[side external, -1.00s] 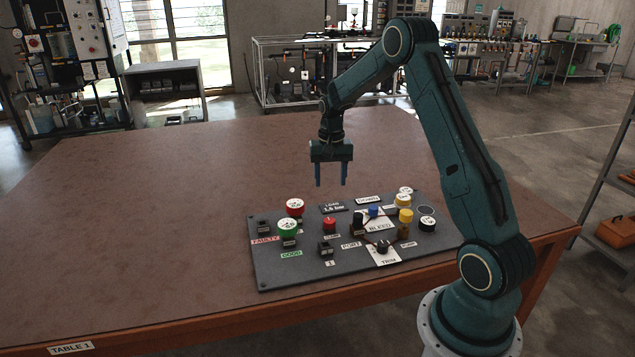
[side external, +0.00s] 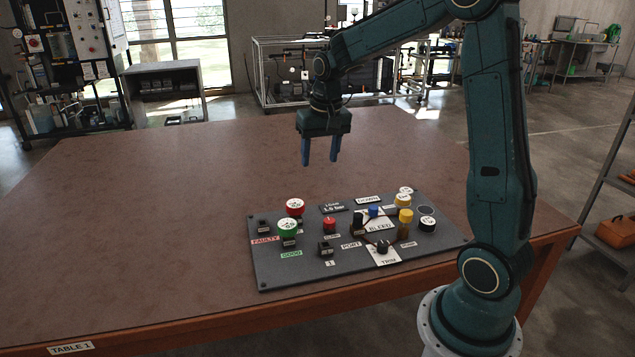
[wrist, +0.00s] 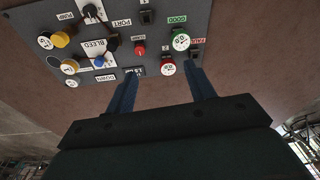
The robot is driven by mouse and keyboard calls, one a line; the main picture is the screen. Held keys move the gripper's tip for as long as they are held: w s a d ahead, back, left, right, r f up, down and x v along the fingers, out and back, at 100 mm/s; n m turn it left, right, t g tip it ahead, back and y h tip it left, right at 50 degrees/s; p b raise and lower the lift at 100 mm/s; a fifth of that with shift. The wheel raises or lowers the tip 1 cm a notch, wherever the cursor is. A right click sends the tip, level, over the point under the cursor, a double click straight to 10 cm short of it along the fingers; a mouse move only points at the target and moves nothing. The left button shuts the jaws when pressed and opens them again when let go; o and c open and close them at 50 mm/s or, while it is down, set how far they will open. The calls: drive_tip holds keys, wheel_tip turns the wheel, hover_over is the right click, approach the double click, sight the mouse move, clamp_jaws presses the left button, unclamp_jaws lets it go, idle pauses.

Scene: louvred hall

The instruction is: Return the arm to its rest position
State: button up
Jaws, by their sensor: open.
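My gripper (side external: 320,152) hangs with its fingers pointing down in the air above the table, over or behind the far edge of the control panel. Its two blue fingers are apart with nothing between them. They also show open in the wrist view (wrist: 160,82). My arm reaches up from its base at the right and bends over toward the gripper. The grey control panel (side external: 280,271) lies on the brown table (side external: 140,220), clear of the fingers.
The table's left side is bare. A shelf (side external: 615,200) stands at the right.

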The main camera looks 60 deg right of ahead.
drive_tip(key=s+a+r+n+t, duration=0.2)
drive_tip(key=s+a+r+n, duration=0.2)
drive_tip(key=s+a+r, duration=0.45)
drive_tip(key=s+a+f+n+t, duration=0.1)
drive_tip(key=s+a+n+t, duration=0.1)
drive_tip(key=s+a, duration=0.6)
drive_tip(key=shift+s+a+f+n+y, duration=0.15)
drive_tip(key=shift+s+f+n+y, duration=0.45)
drive_tip(key=shift+s, duration=1.6)
drive_tip(key=shift+r, duration=0.2)
